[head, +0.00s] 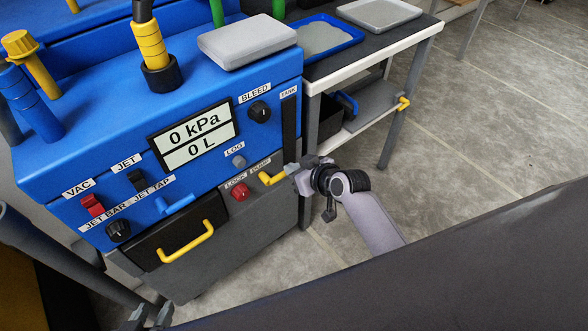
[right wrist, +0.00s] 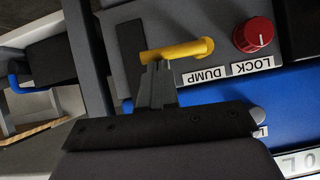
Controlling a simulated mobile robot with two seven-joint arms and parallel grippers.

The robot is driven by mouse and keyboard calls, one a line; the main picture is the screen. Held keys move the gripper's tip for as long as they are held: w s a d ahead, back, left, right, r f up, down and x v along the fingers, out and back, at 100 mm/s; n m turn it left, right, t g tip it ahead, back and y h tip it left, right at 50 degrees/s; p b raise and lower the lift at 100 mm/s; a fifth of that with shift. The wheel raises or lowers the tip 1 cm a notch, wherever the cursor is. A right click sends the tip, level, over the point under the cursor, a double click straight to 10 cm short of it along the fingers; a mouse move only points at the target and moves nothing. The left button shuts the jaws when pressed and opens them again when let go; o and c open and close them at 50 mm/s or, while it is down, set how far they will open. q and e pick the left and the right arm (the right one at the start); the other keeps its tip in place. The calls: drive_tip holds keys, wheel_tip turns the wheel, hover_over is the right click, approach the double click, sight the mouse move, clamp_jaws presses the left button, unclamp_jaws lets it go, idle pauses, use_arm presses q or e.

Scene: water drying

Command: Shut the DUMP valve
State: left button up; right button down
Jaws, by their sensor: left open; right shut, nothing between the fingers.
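The DUMP valve has a yellow handle (head: 271,179) on the lower right of the blue machine's front, below the DUMP label. In the right wrist view the yellow handle (right wrist: 185,50) lies across the picture, beside the DUMP label. My right gripper (head: 289,170) is shut and empty, with its tips at the handle's free end. In the right wrist view the closed fingertips (right wrist: 156,68) meet or overlap the handle; I cannot tell if they touch. My left gripper (head: 150,317) is open at the bottom left, low and away from the valve.
A red LOCK knob (head: 240,192) sits left of the valve. A yellow drawer handle (head: 187,242) and a blue JET TAP lever (head: 174,206) are further left. The display (head: 196,134) reads 0 kPa and 0 L. A bench with trays (head: 376,50) stands to the right.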

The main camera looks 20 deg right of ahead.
use_arm(q)
drive_tip(key=shift+d+f+b, duration=0.1)
drive_tip(key=shift+f+b, duration=0.2)
drive_tip(key=shift+f, duration=0.05)
use_arm(e)
drive_tip(key=shift+d+f+m+y, duration=0.2)
drive_tip(key=shift+f+m+y, duration=0.1)
drive_tip(key=shift+y, duration=0.1)
use_arm(q)
drive_tip(key=shift+f, duration=0.1)
use_arm(e)
drive_tip(key=shift+w+f, duration=0.1)
use_arm(q)
drive_tip(key=w+d+f+m+t+h+b, duration=0.1)
drive_tip(key=d+b, duration=0.7)
drive_tip(key=b, duration=1)
drive_tip(key=shift+w+f+t+h, duration=0.25)
drive_tip(key=shift+w+t+h, duration=0.55)
drive_tip(key=shift+w+h, duration=0.75)
use_arm(e)
wheel_tip(320, 180, down, 8)
drive_tip(key=s+a+m+y, duration=0.1)
drive_tip(key=a+m+y, duration=0.1)
drive_tip(key=m+y, duration=0.6)
drive_tip(key=shift+a, duration=0.3)
use_arm(q)
drive_tip(key=shift+s, duration=0.15)
use_arm(e)
drive_tip(key=shift+a, duration=0.15)
